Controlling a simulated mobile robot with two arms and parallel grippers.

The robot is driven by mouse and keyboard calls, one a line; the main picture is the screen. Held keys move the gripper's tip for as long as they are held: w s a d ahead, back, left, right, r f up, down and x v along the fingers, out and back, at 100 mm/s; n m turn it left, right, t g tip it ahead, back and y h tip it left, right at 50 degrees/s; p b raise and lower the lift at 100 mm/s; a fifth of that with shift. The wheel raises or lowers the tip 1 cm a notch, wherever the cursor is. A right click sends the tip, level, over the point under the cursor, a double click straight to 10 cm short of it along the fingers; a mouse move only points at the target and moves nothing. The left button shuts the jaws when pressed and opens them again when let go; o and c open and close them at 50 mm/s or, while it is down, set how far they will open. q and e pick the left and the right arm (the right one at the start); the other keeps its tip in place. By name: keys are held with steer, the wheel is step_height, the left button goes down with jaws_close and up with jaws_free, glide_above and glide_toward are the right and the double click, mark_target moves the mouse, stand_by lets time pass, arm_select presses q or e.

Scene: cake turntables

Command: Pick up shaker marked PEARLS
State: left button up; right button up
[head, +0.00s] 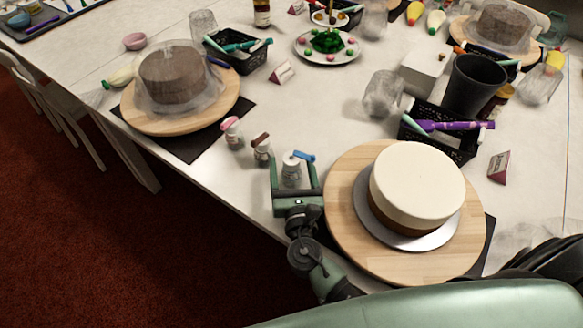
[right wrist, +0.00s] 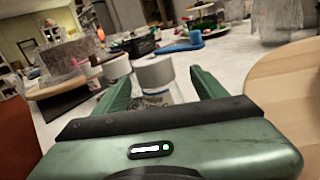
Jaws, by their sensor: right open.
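Three small shakers stand in a row near the table's front edge. One has a pink top (head: 231,132), one a brown top (head: 262,150), and one a white cap with a blue piece (head: 291,170). The labels are too small to read, so I cannot tell which is marked PEARLS. My right gripper (head: 294,163) is open, its fingers on either side of the blue-topped shaker. In the right wrist view this shaker (right wrist: 155,76) stands upright between the green fingers (right wrist: 158,88), its lower part hidden by the gripper body. My left gripper is not in view.
A wooden turntable with a white-topped cake (head: 417,185) stands close to the right of my right gripper. Another turntable with a wrapped brown cake (head: 172,76) is at left. A black basket (head: 440,130) and dark cup (head: 475,85) stand behind. The table middle is fairly clear.

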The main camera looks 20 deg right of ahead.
jaws_close()
steer(key=shift+r, duration=0.15)
